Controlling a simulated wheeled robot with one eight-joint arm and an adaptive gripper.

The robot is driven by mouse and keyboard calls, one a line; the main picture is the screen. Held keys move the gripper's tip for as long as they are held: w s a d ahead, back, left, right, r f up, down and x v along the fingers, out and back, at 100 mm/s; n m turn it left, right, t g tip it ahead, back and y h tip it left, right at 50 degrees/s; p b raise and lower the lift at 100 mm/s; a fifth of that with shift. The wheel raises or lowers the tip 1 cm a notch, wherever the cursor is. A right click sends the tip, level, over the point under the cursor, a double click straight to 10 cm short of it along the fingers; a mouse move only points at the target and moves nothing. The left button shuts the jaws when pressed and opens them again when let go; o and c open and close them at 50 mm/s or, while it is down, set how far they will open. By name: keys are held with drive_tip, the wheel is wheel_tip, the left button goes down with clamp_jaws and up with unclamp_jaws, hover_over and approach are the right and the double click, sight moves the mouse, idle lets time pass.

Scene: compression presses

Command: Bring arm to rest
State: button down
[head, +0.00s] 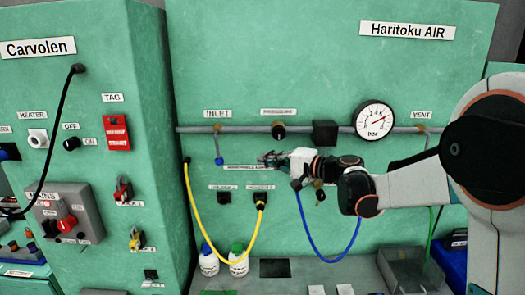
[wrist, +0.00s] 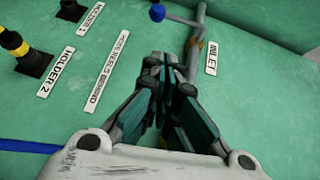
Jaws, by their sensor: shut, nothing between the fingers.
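My gripper (head: 270,158) is at the end of my arm, which reaches in from the right in the head view. It is in front of the green Haritoku AIR panel (head: 240,75), just below the grey pipe. In the wrist view my gripper (wrist: 168,65) is shut and empty, its fingers pointing toward the pipe near the INLET label (wrist: 211,57). A blue-tipped inlet lever (head: 219,160) is left of the fingertips; it also shows in the wrist view (wrist: 158,13). I cannot tell whether the fingers touch the panel.
A yellow hose (head: 214,249) and a blue hose (head: 328,259) hang below my gripper. A pressure gauge (head: 374,120) is on the pipe. White bottles (head: 208,262) stand on the ledge. The Carvolen cabinet (head: 85,85) juts forward at left.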

drive_tip(key=s+d+f+n+g+h+b, duration=0.1)
drive_tip(key=s+d+f+n+h+b, duration=0.3)
drive_tip(key=s, duration=0.6)
drive_tip(key=s+f+m+g+h+b, duration=0.1)
drive_tip(key=s+f+h+b, duration=0.15)
drive_tip(key=s+f, duration=0.6)
drive_tip(key=s+d+f+n+h+b, duration=0.1)
drive_tip(key=s+d+f, duration=0.4)
drive_tip(key=s, duration=0.5)
drive_tip(key=s+d+f+n+h+b, duration=0.2)
drive_tip(key=s+d+f+h+b, duration=0.2)
drive_tip(key=s, duration=0.6)
drive_tip(key=shift+s+d+f+g+h, duration=0.25)
drive_tip(key=shift+d+f+h, duration=0.25)
drive_tip(key=shift+d+h, duration=0.65)
